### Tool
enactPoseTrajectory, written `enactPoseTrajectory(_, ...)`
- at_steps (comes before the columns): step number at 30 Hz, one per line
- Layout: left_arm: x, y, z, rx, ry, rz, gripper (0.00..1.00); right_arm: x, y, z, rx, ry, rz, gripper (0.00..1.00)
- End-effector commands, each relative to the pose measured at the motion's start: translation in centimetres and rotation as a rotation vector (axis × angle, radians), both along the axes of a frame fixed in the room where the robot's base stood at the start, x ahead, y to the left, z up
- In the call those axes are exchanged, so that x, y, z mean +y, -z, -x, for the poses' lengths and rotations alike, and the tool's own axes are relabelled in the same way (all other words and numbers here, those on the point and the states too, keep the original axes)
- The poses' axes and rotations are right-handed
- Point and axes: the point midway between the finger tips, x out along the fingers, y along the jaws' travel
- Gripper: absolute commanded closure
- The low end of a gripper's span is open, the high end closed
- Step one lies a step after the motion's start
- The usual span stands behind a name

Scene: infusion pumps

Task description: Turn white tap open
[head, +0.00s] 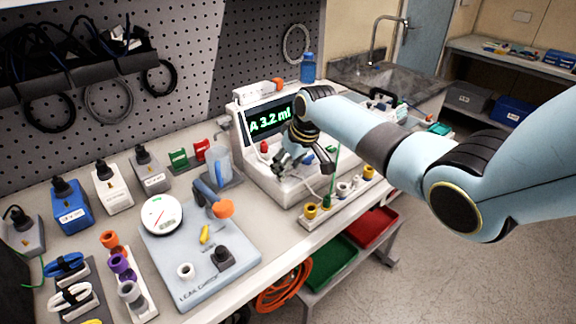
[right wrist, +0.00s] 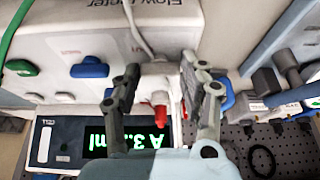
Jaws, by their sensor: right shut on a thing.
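The flow meter station (head: 285,185) is a white unit with a lit screen (head: 268,119) reading "A 3.2 ml". My right gripper (head: 303,160) reaches down in front of the screen. In the right wrist view its two fingers (right wrist: 160,72) stand on either side of the white tap (right wrist: 154,80) and are shut on it. A red-tipped part (right wrist: 160,108) shows between the fingers. The tap's exact turn angle is partly hidden by the fingers. A blue tap (right wrist: 89,68) and a green tap (right wrist: 21,67) lie beside it. My left gripper is not in view.
A leak checker board (head: 180,285) with a round gauge (head: 162,214) is at the front left. A rack of coloured fittings (head: 338,197) stands before the station. A clear jug (head: 219,162) is left of it. Green (head: 330,262) and red (head: 372,228) trays are under the bench.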

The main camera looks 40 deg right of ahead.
Motion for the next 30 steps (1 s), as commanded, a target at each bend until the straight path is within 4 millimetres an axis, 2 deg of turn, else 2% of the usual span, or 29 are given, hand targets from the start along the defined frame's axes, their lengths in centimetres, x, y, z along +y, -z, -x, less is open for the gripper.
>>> enactPoseTrajectory(11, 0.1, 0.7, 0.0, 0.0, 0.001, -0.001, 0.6, -0.3, 0.1, -0.1, 0.0, -0.234, -0.001, 0.9)
enactPoseTrajectory(21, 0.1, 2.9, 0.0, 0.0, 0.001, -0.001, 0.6, -0.4, 0.2, -0.3, -0.002, -0.539, -0.001, 0.9)
enactPoseTrajectory(30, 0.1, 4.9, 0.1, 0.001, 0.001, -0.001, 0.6, -0.5, 0.2, -0.3, -0.002, -0.744, -0.001, 0.9)
